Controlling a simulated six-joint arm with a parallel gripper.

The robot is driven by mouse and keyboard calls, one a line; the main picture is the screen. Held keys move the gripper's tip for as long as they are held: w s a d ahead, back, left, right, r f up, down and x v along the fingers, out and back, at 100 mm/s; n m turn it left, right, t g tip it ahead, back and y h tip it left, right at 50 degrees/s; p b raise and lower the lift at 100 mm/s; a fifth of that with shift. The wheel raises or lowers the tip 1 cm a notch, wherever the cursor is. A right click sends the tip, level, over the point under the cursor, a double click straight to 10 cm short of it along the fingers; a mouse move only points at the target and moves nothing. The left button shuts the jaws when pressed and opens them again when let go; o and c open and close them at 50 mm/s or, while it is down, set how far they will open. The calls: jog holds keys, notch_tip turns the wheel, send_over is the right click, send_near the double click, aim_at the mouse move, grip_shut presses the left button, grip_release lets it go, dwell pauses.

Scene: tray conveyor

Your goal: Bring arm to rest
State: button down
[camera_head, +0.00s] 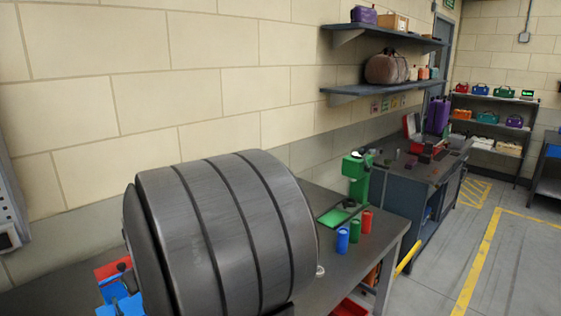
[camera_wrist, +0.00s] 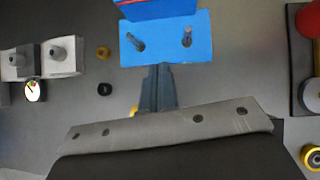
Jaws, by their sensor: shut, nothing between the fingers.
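My gripper (camera_wrist: 158,72) shows in the wrist view as two dark fingers pressed together, shut and empty. Its tips point at the near edge of a blue fixture plate (camera_wrist: 165,50) with two pins. I cannot tell whether they touch it or hover above it. In the head view my gripper is not visible, and much of the near bench is hidden.
In the wrist view, grey blocks (camera_wrist: 62,56) and a small dial (camera_wrist: 35,91) lie left. In the head view, a green press (camera_head: 356,178) and blue (camera_head: 342,240), green (camera_head: 355,230) and red (camera_head: 367,221) cylinders stand on the bench. Floor on the right is clear.

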jog(key=v, duration=0.7)
jog(key=c, duration=1.2)
grip_release()
jog(key=o, duration=0.4)
jog(key=shift+a+r+n+g, duration=0.2)
jog(key=shift+n+g, duration=0.2)
jog(key=shift+n, duration=0.5)
jog(key=o, duration=0.4)
jog(key=shift+s+a+r+n+g+h, duration=0.15)
jog(key=shift+n+g+h, duration=0.15)
jog(key=shift+n, duration=0.7)
jog(key=o, duration=0.3)
jog(key=n, duration=0.1)
jog(key=n+g+h, duration=0.1)
jog(key=shift+r+n, duration=0.2)
jog(key=shift+n, duration=0.2)
jog(key=shift+o, duration=0.5)
jog(key=d+r+n+h, duration=0.1)
jog(key=n, duration=0.1)
jog(key=d+r+n+g+h, duration=0.1)
jog(key=n, duration=0.2)
jog(key=d+r+n+g+h, duration=0.1)
jog(key=n+h, duration=0.1)
jog(key=n, duration=0.1)
notch_tip(320, 180, down, 9)
jog(key=n, duration=0.1)
jog(key=shift+d+n+h, duration=0.3)
jog(key=shift+d+h, duration=0.05)
jog(key=shift+h, duration=0.05)
